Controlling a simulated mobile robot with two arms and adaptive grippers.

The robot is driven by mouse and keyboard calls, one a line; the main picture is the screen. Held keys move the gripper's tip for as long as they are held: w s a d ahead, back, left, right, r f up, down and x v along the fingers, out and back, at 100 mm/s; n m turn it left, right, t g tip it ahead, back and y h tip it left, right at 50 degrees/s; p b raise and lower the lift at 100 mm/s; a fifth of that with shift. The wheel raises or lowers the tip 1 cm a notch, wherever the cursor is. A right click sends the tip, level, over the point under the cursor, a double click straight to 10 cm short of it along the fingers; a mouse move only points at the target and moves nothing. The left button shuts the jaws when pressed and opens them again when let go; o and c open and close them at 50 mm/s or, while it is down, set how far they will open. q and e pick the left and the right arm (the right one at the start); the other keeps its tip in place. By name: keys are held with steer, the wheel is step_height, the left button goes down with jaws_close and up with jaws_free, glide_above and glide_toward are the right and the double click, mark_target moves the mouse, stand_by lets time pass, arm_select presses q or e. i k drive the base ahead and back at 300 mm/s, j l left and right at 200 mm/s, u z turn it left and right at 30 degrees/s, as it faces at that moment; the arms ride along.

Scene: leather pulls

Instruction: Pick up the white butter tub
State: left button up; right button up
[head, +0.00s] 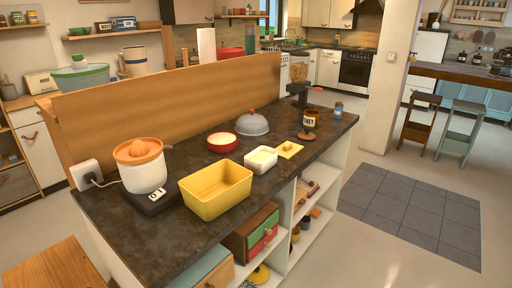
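The white butter tub (261,166) sits upright on the dark countertop, near its front edge. It is a small white box-shaped tub, open at the top, with pale yellow butter (262,157) inside. A flat yellow piece with a small knob, which looks like its lid (289,149), lies to its right. Neither of my grippers shows in the head view.
A yellow bin (216,194) stands close to the left of the tub. Behind are a red bowl (221,142) and a grey dome (252,125). A citrus juicer (142,168) stands left, a labelled jar (310,121) right. A wooden panel (170,100) runs along the back.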

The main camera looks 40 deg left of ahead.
mark_target(258, 161)
steer(key=i+u, duration=0.2)
steer(key=i, duration=0.3)
steer(key=i+l+u, duration=0.15)
steer(key=i, duration=0.35)
steer(key=i+l+u, duration=0.2)
steer(key=i, duration=0.3)
steer(key=i+l+u, duration=0.2)
steer(key=i, duration=0.3)
steer(key=l, duration=0.1)
